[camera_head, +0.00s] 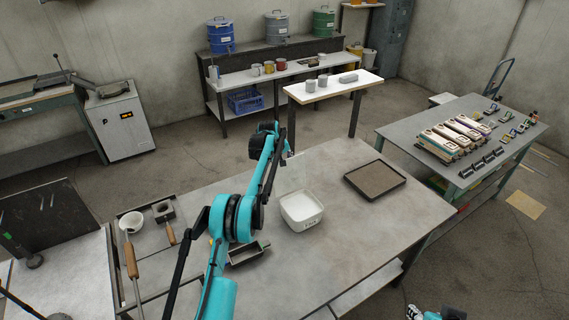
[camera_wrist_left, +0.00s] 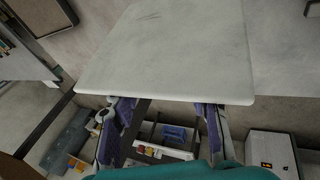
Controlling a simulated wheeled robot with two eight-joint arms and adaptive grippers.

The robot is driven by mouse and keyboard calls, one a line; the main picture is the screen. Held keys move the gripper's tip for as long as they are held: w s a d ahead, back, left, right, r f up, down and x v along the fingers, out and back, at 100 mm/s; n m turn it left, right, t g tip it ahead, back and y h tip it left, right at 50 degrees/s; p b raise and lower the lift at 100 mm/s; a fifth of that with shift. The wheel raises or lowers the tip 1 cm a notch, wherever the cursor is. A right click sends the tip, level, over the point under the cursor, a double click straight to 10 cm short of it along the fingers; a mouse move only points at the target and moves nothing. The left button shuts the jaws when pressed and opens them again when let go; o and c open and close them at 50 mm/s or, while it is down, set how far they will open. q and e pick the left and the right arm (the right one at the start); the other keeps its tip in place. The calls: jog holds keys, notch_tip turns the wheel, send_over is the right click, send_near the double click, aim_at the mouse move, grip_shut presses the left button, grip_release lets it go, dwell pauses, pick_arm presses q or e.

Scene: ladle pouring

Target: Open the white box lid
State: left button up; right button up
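The white box (camera_head: 302,213) stands on the grey worktable, and its pale inside shows from above. Its thin, pale lid (camera_head: 291,174) stands raised at the box's far side in the head view. In the left wrist view the lid (camera_wrist_left: 170,50) fills the upper middle as a broad white plate with rounded corners. My left gripper (camera_wrist_left: 165,108) is at the lid's edge, fingers spread wide apart; the lid hides the fingertips, so contact is unclear.
A dark-rimmed tray (camera_head: 375,180) lies right of the box. A dark rectangular mould (camera_head: 248,252) lies left of it, beside my left arm. A ladle (camera_head: 131,258) and a small wooden-handled tool (camera_head: 168,220) lie at the table's left. The table's front right is clear.

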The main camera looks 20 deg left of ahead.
pick_arm(q)
jog(key=v, duration=1.2)
jog(key=shift+d, duration=0.1)
